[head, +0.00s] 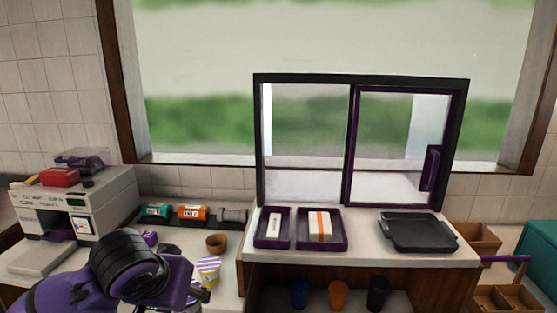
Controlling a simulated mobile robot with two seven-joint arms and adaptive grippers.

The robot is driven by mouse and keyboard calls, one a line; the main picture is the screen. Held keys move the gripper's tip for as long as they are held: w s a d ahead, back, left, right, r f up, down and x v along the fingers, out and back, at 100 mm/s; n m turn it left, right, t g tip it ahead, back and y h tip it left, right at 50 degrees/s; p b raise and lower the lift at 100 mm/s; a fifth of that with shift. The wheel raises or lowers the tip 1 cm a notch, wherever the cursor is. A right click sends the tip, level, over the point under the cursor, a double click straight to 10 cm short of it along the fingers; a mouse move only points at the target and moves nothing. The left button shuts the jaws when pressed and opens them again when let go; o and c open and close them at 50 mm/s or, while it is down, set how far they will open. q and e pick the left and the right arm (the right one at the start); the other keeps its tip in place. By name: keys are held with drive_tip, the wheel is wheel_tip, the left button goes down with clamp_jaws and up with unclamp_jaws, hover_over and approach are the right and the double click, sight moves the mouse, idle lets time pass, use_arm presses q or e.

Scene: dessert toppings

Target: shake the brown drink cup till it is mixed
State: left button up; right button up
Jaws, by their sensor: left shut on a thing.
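My left gripper (201,292) is at the lower left, over the counter, with its dark fingers partly hidden by my purple wrist. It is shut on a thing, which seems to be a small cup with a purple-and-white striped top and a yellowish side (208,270). That cup looks close to upright, and its lower part is hidden by the fingers. A small brown cup (216,243) stands on the counter just behind it, apart from the gripper. I cannot tell whether any drink is in either cup. My right gripper is not in view.
A grey machine (85,205) stands at the left. Teal (154,211), orange (192,213) and grey rolls lie at the back. Purple trays (272,242) and a black tray (417,246) sit before the window. Blue, orange and black cups stand on the shelf below.

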use_arm(q)
drive_tip(key=shift+s+d+r+n, duration=0.15)
drive_tip(key=shift+d+r+n, duration=0.05)
drive_tip(key=shift+d, duration=0.2)
drive_tip(key=shift+s+d+r+n, duration=0.1)
drive_tip(key=shift+d+r+n, duration=0.1)
drive_tip(key=shift+d, duration=0.2)
drive_tip(key=shift+y, duration=0.4)
wheel_tip(320, 180, up, 6)
drive_tip(key=shift+s+d+r, duration=0.1)
drive_tip(key=shift+s+r, duration=0.05)
drive_tip(key=shift+r, duration=0.1)
drive_tip(key=shift+s+d+f, duration=0.1)
drive_tip(key=shift+s+f, duration=0.05)
drive_tip(key=shift+f, duration=3.15)
